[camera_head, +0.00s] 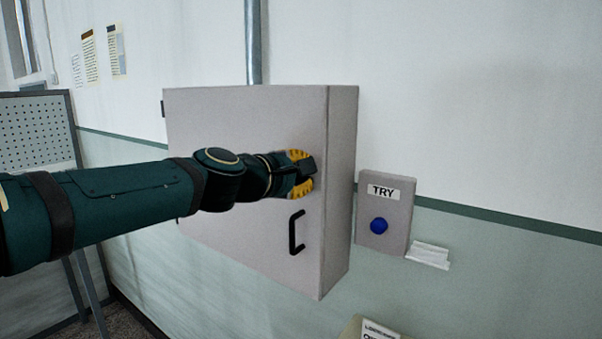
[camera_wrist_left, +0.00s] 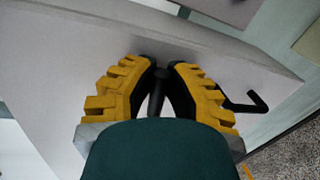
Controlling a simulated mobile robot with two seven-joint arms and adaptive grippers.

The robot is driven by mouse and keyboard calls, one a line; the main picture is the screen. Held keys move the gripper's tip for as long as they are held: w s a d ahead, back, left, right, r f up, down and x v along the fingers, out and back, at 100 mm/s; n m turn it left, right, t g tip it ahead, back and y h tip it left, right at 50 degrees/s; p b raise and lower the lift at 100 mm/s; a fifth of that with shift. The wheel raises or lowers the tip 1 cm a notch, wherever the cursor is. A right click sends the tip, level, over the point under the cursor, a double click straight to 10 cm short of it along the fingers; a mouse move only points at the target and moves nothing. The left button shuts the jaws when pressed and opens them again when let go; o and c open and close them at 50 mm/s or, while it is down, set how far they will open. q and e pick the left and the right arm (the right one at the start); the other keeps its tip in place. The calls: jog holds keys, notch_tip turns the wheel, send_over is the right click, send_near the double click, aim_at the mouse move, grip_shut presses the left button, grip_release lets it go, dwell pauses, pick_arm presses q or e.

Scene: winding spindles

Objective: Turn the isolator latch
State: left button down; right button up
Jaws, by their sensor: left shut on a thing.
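A grey wall cabinet (camera_head: 240,115) has its front door shut, with a black bar handle (camera_head: 297,232) low on its right side. My left gripper (camera_head: 308,174) is at the cabinet's front, above that handle. In the left wrist view my left gripper (camera_wrist_left: 160,75) has its yellow-and-black fingers closed around a small dark latch (camera_wrist_left: 157,92) on the door face. The latch is mostly hidden by the fingers, so its angle is hard to tell. The black handle also shows in the left wrist view (camera_wrist_left: 245,103), apart from the fingers. My right gripper is not in view.
A grey box (camera_head: 397,196) with a TRY label and a blue button (camera_head: 379,226) is on the wall right of the cabinet. A conduit (camera_head: 253,45) rises from the cabinet top. A pegboard (camera_head: 35,130) stands at the left. Wall at the upper right is clear.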

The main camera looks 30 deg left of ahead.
pick_arm(q)
jog(key=shift+f+m, duration=0.15)
jog(key=shift+m, duration=0.65)
jog(key=c, duration=0.9)
grip_release()
jog(key=shift+c, duration=0.2)
jog(key=d+v, duration=0.1)
jog(key=v, duration=1.1)
jog(key=shift+a, duration=0.35)
